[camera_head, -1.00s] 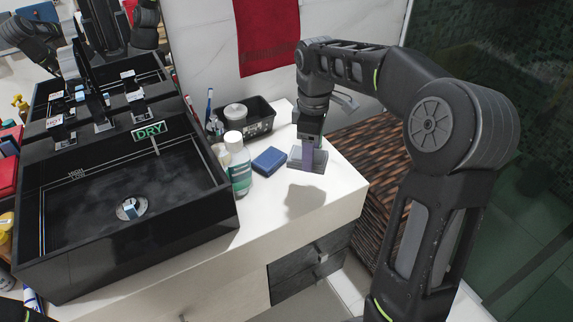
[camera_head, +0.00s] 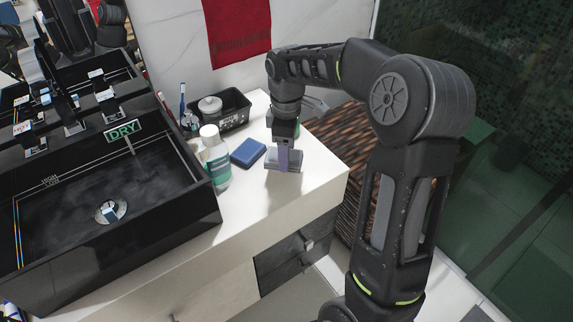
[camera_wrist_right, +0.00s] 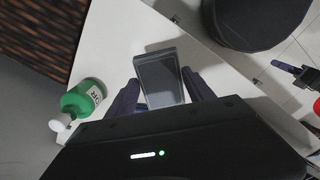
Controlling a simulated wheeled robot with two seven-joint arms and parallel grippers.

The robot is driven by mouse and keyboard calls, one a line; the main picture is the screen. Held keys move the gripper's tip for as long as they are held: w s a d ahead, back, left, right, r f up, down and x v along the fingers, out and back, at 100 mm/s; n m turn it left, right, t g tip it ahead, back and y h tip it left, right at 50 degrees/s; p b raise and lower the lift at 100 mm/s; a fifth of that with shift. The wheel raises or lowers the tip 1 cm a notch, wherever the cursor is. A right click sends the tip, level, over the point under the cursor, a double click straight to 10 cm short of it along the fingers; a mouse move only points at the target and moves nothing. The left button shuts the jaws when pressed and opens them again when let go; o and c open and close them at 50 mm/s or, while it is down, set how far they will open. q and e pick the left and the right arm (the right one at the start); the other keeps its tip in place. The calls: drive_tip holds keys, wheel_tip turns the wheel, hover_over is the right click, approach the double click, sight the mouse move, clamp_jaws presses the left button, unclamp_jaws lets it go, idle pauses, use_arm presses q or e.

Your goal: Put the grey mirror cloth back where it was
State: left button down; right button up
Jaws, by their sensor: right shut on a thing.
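The grey mirror cloth (camera_head: 283,164) is a flat folded block at the right end of the white counter (camera_head: 262,208). My right gripper (camera_head: 285,158) points down and is shut on it. In the right wrist view the cloth (camera_wrist_right: 161,78) sits between both dark fingers (camera_wrist_right: 160,92). The cloth is on the counter or just above it; I cannot tell if it touches. A blue folded block (camera_head: 248,152) lies just left of it, a small gap apart. My left gripper is not in view.
A white-capped bottle (camera_head: 216,160) and a black tray (camera_head: 235,112) stand left and behind. A green bottle (camera_wrist_right: 84,98) shows in the right wrist view. The black sink (camera_head: 205,215) fills the left. A red towel (camera_head: 238,32) hangs behind. The front counter strip is clear.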

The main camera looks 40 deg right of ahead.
drive_tip(key=shift+f, duration=2.5)
drive_tip(key=shift+f, duration=0.1)
drive_tip(key=o, duration=1.2)
wheel_tip(320, 180, up, 12)
drive_tip(key=shift+r, duration=0.15)
